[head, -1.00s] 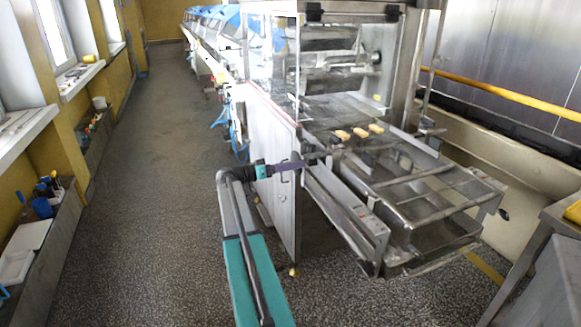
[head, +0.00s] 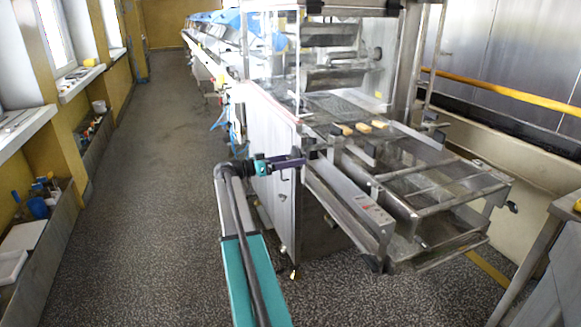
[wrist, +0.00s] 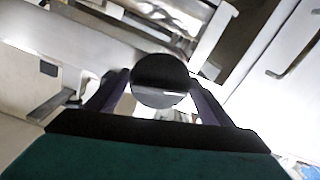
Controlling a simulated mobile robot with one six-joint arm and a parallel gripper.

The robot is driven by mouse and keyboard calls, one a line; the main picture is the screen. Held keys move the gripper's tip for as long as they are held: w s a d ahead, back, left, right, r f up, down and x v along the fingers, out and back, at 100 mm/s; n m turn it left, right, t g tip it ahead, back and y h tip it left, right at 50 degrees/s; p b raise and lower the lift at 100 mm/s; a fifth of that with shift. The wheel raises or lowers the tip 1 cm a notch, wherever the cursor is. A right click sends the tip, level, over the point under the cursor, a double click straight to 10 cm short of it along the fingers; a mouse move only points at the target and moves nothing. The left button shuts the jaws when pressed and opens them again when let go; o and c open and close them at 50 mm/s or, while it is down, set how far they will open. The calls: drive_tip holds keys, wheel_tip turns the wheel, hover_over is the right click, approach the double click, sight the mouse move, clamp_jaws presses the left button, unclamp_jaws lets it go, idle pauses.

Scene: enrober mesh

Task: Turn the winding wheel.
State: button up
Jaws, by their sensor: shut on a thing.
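The winding wheel (wrist: 160,80) is a dark round disc in the middle of the wrist view, with a small light streak on its face. My gripper (wrist: 160,92) has its two purple fingers on either side of the disc and is shut on it. In the head view my gripper (head: 302,160) reaches the near side of the steel machine, by the front corner of its cabinet. The wheel is hard to make out there, largely hidden at the fingertips.
The steel machine (head: 272,150) has a mesh belt with several biscuits (head: 363,128) on it. Its open frame (head: 440,178) juts toward the right front. A steel table (head: 560,240) stands at the right edge. The speckled floor (head: 150,190) on the left is clear.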

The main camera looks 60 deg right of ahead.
drive_tip(key=shift+w+f+m+b, duration=0.15)
drive_tip(key=shift+m+b, duration=0.35)
drive_tip(key=shift+b, duration=0.75)
drive_tip(key=shift+m+b, duration=0.3)
drive_tip(key=o, duration=0.7)
drive_tip(key=shift+a, duration=0.1)
drive_tip(key=v, duration=1.3)
drive_tip(key=shift+w+a, duration=0.15)
drive_tip(key=shift+a, duration=0.1)
